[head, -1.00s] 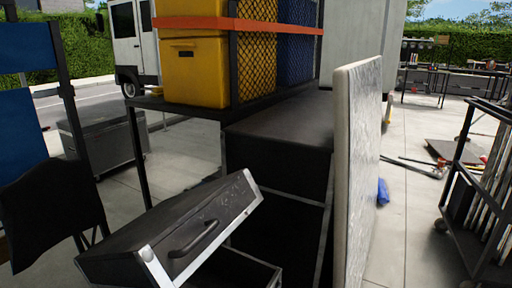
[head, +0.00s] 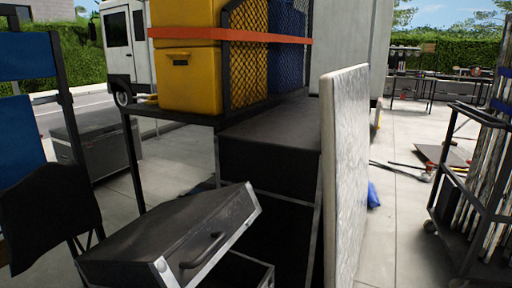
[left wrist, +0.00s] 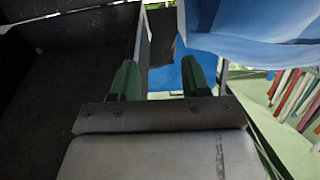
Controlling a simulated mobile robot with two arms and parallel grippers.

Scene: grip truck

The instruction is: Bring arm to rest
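My left gripper (left wrist: 158,80) shows in the left wrist view with its two dark green fingers spread apart. Nothing is between the fingertips except blue and dark surfaces beyond them. Neither of my grippers shows in the head view, and my right gripper is in no view.
A tilted dark drawer (head: 175,240) with a handle stands at the front left. Behind it are a black cabinet (head: 265,160), yellow bins (head: 188,75) and an upright pale panel (head: 345,170). A wheeled rack (head: 470,190) is at right. Paved floor (head: 400,225) is clear between panel and rack.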

